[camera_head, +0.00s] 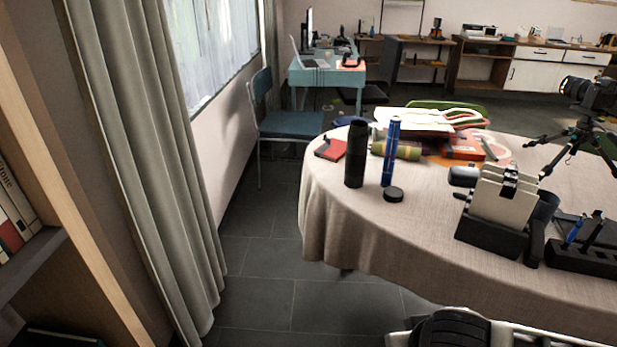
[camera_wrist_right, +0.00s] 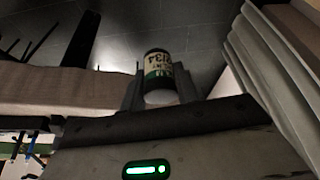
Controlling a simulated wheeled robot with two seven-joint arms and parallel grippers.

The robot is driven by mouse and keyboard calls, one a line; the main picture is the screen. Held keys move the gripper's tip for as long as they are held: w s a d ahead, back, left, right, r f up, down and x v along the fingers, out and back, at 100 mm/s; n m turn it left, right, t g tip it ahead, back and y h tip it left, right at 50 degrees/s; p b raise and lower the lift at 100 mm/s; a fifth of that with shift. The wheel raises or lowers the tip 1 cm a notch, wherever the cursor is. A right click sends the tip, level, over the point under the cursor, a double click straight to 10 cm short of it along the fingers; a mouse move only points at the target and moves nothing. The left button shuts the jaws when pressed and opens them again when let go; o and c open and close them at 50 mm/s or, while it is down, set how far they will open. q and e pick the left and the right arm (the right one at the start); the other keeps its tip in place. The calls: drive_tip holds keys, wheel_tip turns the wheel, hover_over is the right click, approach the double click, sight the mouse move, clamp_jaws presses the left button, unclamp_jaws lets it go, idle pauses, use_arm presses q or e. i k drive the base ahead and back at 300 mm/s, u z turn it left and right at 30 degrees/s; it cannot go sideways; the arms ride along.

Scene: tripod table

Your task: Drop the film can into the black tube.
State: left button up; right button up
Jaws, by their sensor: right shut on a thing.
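The black tube (camera_head: 355,155) stands upright near the left edge of the round table. A flat black round cap (camera_head: 393,195) lies on the cloth to its right. The film can (camera_wrist_right: 158,63), with a white and green label and dark digits, is in the right wrist view. My right gripper (camera_wrist_right: 159,82) is shut on it, one finger on each side. The can is above the floor and apart from the tube; the tube is not seen in the wrist view. The head view does not show the can or either gripper's fingers.
A blue tube (camera_head: 390,152) stands upright close to the black tube. Behind are a green roll (camera_head: 396,150), a red-black box (camera_head: 331,148) and stacked items. A black holder with pale slabs (camera_head: 503,197) and a pen tray (camera_head: 588,258) stand right. The cloth in front is clear.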

sight(353, 184)
drive_tip(key=u, duration=0.35)
drive_tip(key=i, duration=0.85)
drive_tip(key=z, duration=0.1)
